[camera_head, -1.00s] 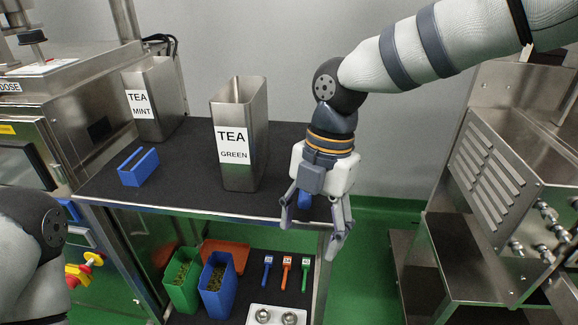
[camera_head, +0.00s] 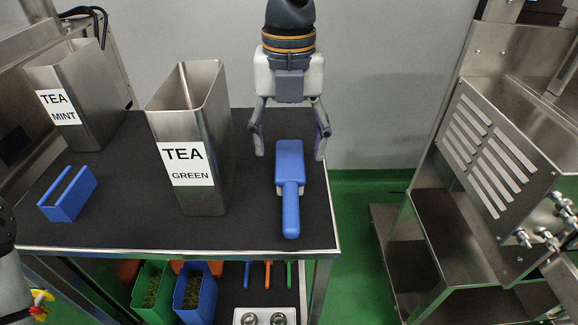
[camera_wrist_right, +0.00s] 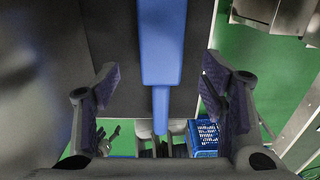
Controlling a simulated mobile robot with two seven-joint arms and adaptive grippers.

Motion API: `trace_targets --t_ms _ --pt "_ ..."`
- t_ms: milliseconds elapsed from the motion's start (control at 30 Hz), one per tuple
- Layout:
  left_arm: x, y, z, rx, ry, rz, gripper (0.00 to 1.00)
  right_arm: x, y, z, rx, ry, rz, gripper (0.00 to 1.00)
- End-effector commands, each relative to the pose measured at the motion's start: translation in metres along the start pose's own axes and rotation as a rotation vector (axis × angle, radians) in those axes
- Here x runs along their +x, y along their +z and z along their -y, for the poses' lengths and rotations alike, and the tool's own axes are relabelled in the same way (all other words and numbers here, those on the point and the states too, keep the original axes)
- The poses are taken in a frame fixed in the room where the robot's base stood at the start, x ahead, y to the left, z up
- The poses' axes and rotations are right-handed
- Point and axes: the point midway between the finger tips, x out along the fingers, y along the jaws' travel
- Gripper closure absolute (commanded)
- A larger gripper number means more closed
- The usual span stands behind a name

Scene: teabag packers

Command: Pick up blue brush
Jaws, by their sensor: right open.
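The blue brush (camera_head: 290,180) lies on the dark top shelf, right of the tea green container, with its handle toward the front edge. My right gripper (camera_head: 290,153) is open and empty at the far end of the brush, one finger on each side of its wide head. In the right wrist view the blue brush (camera_wrist_right: 162,45) runs down the middle between the open fingers of the right gripper (camera_wrist_right: 160,88), apart from both. My left gripper does not show; only a bit of my left arm is at the left edge.
The steel tea green container (camera_head: 205,110) stands close left of the brush. The tea mint container (camera_head: 85,100) and a blue holder (camera_head: 68,194) are farther left. Coloured bins and small tools are on the lower shelf. A steel machine (camera_head: 490,150) stands right, across a gap.

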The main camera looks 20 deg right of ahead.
Motion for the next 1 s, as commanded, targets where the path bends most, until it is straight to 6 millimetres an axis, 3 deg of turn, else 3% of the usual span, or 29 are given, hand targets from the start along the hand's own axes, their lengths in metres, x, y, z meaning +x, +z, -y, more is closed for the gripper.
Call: trace_targets --t_ms 233,533,767,1000 --pt "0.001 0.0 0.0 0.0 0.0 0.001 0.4 0.045 0.006 0.002 0.0 0.0 -0.003 0.35" --pt "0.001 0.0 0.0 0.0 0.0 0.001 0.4 0.053 0.006 0.002 0.001 0.002 0.002 0.35" --pt "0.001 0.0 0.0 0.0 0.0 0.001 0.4 0.053 0.006 0.002 0.001 0.001 0.001 0.87" --pt "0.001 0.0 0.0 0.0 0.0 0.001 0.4 0.053 0.006 0.002 0.001 0.002 0.001 0.9"
